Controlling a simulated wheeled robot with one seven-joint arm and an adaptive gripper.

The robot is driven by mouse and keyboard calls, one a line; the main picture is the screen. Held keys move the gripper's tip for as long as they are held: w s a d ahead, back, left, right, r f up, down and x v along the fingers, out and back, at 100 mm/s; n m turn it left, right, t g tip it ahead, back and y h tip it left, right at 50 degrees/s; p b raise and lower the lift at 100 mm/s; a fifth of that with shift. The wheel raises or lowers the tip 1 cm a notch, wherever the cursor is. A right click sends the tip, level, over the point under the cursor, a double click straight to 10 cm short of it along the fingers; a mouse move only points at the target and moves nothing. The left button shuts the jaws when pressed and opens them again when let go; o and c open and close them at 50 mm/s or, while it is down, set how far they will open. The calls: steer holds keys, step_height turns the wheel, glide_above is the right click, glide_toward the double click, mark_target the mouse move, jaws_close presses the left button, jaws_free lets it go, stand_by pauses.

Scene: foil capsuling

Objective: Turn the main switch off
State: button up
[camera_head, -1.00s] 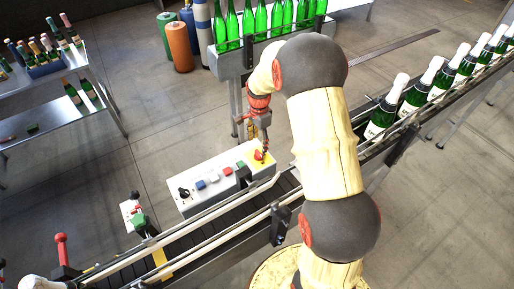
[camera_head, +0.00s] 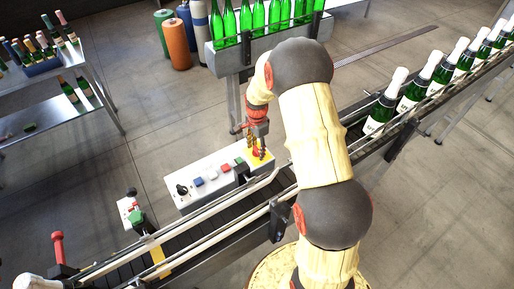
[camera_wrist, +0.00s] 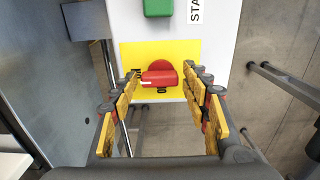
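The main switch is a red rotary knob (camera_wrist: 160,78) on a yellow plate (camera_wrist: 150,52) at the right end of the white control box (camera_head: 211,183). In the wrist view its handle lies crosswise, pointing left and right. A "0" mark shows just below it, and another mark by the left fingertip is partly covered. My gripper (camera_wrist: 162,76) is open, with one yellow-padded finger on each side of the handle. Small gaps seem to show, but I cannot tell whether either tip touches. In the head view my gripper (camera_head: 257,152) is at the box's right end and partly covers the switch.
The box also carries a black knob (camera_head: 182,190), blue, red and green buttons (camera_wrist: 159,7). The conveyor (camera_head: 190,236) with rails runs in front of it, bearing foiled bottles (camera_head: 381,113) at right. Green bottles (camera_head: 246,18) stand on a stand behind.

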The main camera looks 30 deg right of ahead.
steer(key=c, duration=0.9)
steer(key=shift+o, duration=0.2)
steer(key=shift+n, duration=0.3)
steer(key=n+p, duration=0.1)
steer(key=n, duration=0.3)
steer(key=n+p, duration=0.1)
steer(key=n, duration=0.3)
steer(key=shift+d+n, duration=0.1)
steer(key=shift+n, duration=0.3)
steer(key=n, duration=0.4)
steer(key=shift+n+p, duration=0.3)
steer(key=shift+p, duration=0.05)
steer(key=shift+w+n, duration=0.1)
steer(key=shift+n, duration=1.8)
steer(key=o, duration=1)
